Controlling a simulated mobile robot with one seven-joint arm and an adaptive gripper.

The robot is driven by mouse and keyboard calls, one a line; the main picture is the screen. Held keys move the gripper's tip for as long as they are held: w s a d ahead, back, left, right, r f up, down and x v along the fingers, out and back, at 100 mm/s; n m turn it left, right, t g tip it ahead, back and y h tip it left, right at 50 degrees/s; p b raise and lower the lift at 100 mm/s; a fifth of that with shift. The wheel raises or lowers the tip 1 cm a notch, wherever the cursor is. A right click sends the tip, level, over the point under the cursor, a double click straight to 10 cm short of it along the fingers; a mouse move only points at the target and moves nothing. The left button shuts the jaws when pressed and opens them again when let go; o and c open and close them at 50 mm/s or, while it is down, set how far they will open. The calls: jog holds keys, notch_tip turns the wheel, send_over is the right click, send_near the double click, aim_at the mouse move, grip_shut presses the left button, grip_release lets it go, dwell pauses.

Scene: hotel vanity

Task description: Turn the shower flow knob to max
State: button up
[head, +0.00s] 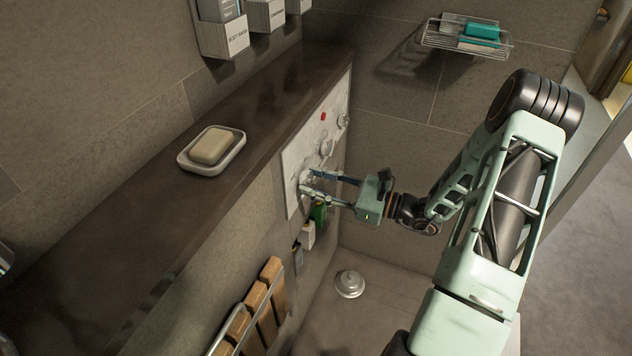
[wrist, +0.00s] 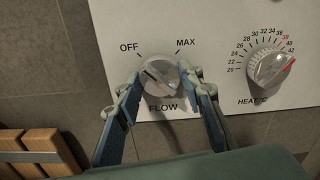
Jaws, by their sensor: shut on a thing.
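The flow knob (wrist: 158,77) is a round silver dial on a white panel (wrist: 222,30), with OFF at its upper left, MAX at its upper right and FLOW below. A dark mark on its face points to the upper left, roughly toward OFF. My gripper (wrist: 160,88) is shut on the knob, one finger at each side. In the head view my gripper (head: 306,182) reaches the nearest knob on the white panel (head: 293,161) on the wall. The knob itself is partly hidden there by the fingers.
A heat knob (wrist: 268,66) with a red pointer is right of the flow knob. A slatted wooden seat (head: 262,304) and small green and white items (head: 308,232) hang below the panel. A ledge (head: 150,215) bears a soap dish (head: 183,160). A wire basket (head: 437,40) hangs behind.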

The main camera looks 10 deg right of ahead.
jog(key=m+p, duration=0.2)
jog(key=m, duration=0.1)
jog(key=shift+r+m+p, duration=0.15)
jog(key=shift+m+p, duration=0.15)
jog(key=shift+m, duration=0.1)
jog(key=m+p, duration=0.2)
jog(key=m, duration=0.3)
jog(key=shift+p, duration=0.35)
jog(key=m+p, duration=0.1)
jog(key=m, duration=0.3)
jog(key=shift+m+p, duration=0.95)
jog(key=shift+m, duration=1.45)
jog(key=shift+f, duration=0.2)
jog(key=o, duration=1.2)
jog(key=shift+c, duration=0.2)
